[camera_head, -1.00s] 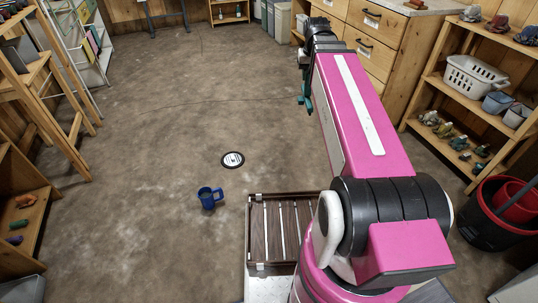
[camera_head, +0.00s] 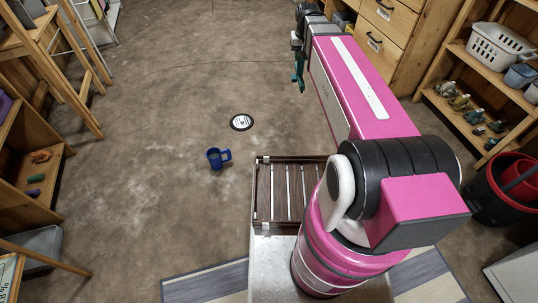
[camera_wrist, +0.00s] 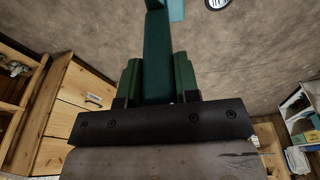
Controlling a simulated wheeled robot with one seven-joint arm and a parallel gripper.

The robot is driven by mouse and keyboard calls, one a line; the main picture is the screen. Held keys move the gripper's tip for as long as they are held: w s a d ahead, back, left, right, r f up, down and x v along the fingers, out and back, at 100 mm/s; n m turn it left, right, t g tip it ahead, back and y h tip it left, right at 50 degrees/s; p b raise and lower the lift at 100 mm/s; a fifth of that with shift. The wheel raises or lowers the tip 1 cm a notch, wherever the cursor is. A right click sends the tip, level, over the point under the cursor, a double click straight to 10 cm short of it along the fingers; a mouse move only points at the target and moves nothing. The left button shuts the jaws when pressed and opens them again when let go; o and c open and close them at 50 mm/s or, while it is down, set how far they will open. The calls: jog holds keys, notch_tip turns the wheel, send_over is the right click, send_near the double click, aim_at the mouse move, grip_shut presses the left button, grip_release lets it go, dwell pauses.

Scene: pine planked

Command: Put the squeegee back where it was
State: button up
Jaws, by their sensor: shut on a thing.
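The squeegee (camera_wrist: 157,40) is a dark green bar in the wrist view, with a lighter teal part (camera_wrist: 176,9) at the top edge. My gripper (camera_wrist: 157,80) is shut on it, one finger on each side. In the head view the squeegee (camera_head: 299,73) is a small teal shape hanging below my gripper (camera_head: 298,42), clear above the floor. Most of its form is hidden or too small to tell.
A blue mug (camera_head: 215,158) and a round black-and-white disc (camera_head: 242,122) are on the open brown floor (camera_head: 150,120). Wooden shelves with small items (camera_head: 35,180) stand at left. Drawers (camera_head: 385,45), a shelf with a white basket (camera_head: 498,45) and red-black buckets (camera_head: 505,190) stand at right.

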jog(key=w+a+f, duration=0.1)
jog(key=a+f, duration=0.3)
jog(key=f, duration=0.4)
jog(key=a+f+n, duration=0.1)
jog(key=a+f, duration=0.3)
jog(key=f, duration=0.3)
jog(key=w+a+f, duration=0.1)
jog(key=a+f, duration=0.3)
jog(key=f, duration=0.4)
jog(key=s+a+f+n, duration=0.1)
jog(key=s+a+f, duration=0.2)
jog(key=f, duration=0.5)
jog(key=s+a+f, duration=0.2)
jog(key=f, duration=0.6)
jog(key=s+a+f+n, duration=0.1)
jog(key=s+a+f, duration=0.2)
jog(key=f, duration=0.5)
jog(key=w+d+f, duration=0.8)
jog(key=f, duration=0.3)
jog(key=shift+w+y, duration=0.25)
jog(key=shift+y, duration=0.05)
jog(key=shift+f, duration=0.15)
jog(key=o, duration=0.8)
jog(key=shift+o, duration=0.2)
